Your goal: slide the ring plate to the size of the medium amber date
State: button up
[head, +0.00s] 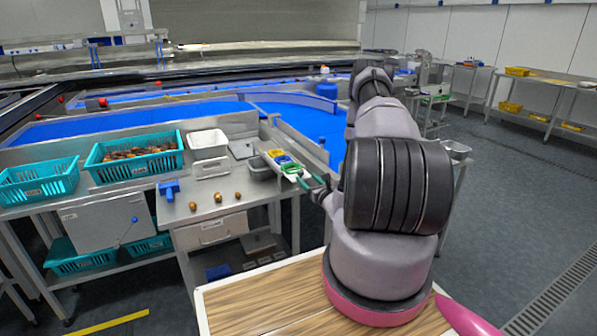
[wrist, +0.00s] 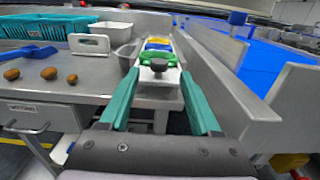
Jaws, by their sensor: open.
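Three brownish dates lie apart in a loose row on the steel table: a left date (head: 192,206), a middle date (head: 218,197) and a right date (head: 238,195). They also show at the left of the wrist view (wrist: 49,73); I cannot tell surely which is the medium amber one. A narrow white board (wrist: 145,79) carries yellow, blue and green parts. The nearest part, a green plate (wrist: 152,59) with a dark knob (wrist: 158,65), looks like the ring plate; its ring opening is not clear. My gripper (wrist: 161,78) is open and empty, its teal fingers short of the knob.
A steel wall (wrist: 222,65) rises right of the board. Bare table lies around the dates.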

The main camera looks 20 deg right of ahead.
aim_at(299, 171)
jog(key=w, duration=0.9)
jog(key=shift+a, duration=0.2)
grip_shut()
dwell(1.0)
